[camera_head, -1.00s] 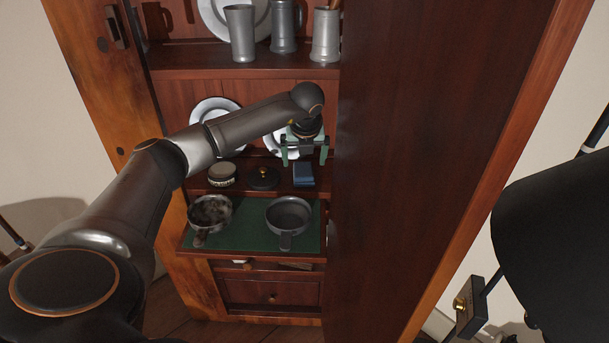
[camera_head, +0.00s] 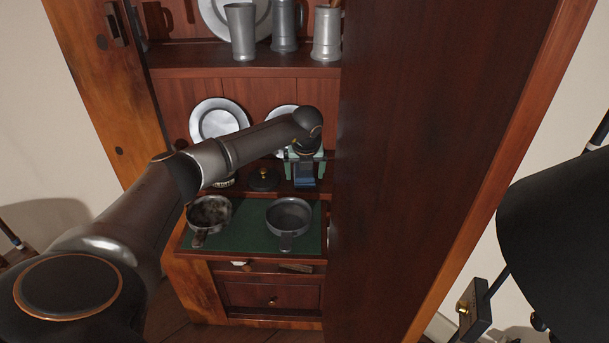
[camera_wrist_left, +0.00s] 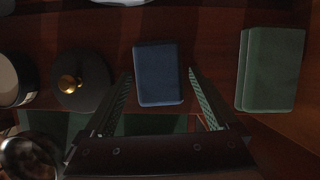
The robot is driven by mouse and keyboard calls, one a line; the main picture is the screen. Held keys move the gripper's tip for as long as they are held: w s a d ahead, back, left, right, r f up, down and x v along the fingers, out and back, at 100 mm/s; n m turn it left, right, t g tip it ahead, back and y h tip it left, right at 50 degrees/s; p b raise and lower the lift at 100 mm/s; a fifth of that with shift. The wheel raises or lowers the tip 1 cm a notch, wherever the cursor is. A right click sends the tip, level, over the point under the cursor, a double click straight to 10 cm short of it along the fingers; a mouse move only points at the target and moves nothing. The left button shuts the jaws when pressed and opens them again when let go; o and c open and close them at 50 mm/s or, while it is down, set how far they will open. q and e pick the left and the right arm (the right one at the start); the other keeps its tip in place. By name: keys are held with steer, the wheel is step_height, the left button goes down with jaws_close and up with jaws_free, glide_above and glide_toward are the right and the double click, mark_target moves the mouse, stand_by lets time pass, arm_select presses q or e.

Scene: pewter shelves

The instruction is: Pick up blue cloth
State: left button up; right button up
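The blue cloth (camera_wrist_left: 158,73) is a folded dark blue rectangle lying on the cabinet's lower shelf. In the head view the cloth (camera_head: 305,183) shows only in part below my left gripper (camera_head: 306,170). In the left wrist view my left gripper (camera_wrist_left: 160,82) is open, with one finger on each side of the cloth's near half. The fingers look apart from the cloth, and I cannot tell how high they are above it. My right gripper is not clearly seen; only dark parts of my own body show at the right.
A black lid with a brass knob (camera_wrist_left: 70,83) lies left of the cloth, and a folded green cloth (camera_wrist_left: 270,68) lies right. Two pewter pans (camera_head: 289,215) stand on the green-lined surface (camera_head: 250,238) below. A tall wooden panel (camera_head: 430,130) rises close on the right.

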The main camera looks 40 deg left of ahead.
mark_target(305, 172)
arm_select(q)
steer(key=c, duration=1.1)
steer(key=shift+c, duration=0.2)
steer(key=shift+r, duration=0.1)
steer(key=shift+r, duration=0.4)
step_height(305, 172, up, 2)
steer(key=shift+r+p, duration=0.1)
steer(key=shift+p, duration=0.3)
steer(key=s+d+r+p, duration=0.1)
steer(key=s+d+r, duration=0.5)
steer(key=s+r, duration=0.3)
steer(key=shift+s+r+p, duration=0.3)
steer(key=shift+s+r, duration=0.1)
steer(key=shift+s, duration=1.45)
arm_select(e)
steer(key=s+f+m+g, duration=0.1)
steer(key=s+f+g, duration=0.3)
steer(key=f, duration=0.3)
steer(key=shift+s+a+f+h, duration=0.2)
steer(key=shift+s+h, duration=0.1)
steer(key=shift+s, duration=0.55)
